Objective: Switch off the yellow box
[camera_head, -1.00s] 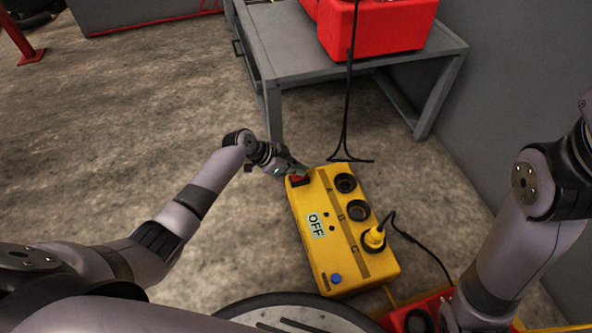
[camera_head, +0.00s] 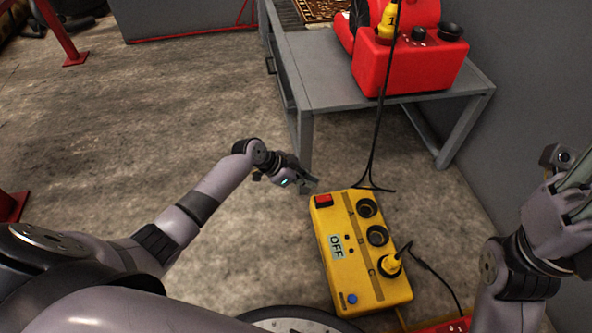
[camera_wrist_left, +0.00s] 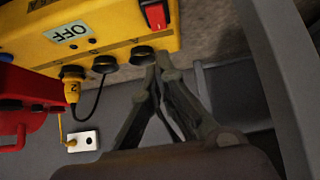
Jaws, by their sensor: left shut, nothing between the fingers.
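The yellow box (camera_head: 360,285) lies on the floor in front of the grey table, with an "OFF" label (camera_head: 336,246) on its top. Its red switch (camera_head: 324,200) is at the far left corner. The box also shows upside down in the left wrist view (camera_wrist_left: 105,18). My left gripper (camera_head: 312,186) is shut and empty, just beyond the red switch. In the left wrist view its fingertips (camera_wrist_left: 155,14) appear beside the switch; I cannot tell whether they touch. My right gripper (camera_head: 578,195) is partly cut off at the right edge, and its jaws are unclear.
The box has dark round sockets, a yellow plug (camera_head: 389,265) with a black cable, and a blue button (camera_head: 352,299). A red machine (camera_head: 410,68) stands on the grey table (camera_head: 330,85); its cable hangs down behind the box. A grey wall closes the right side.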

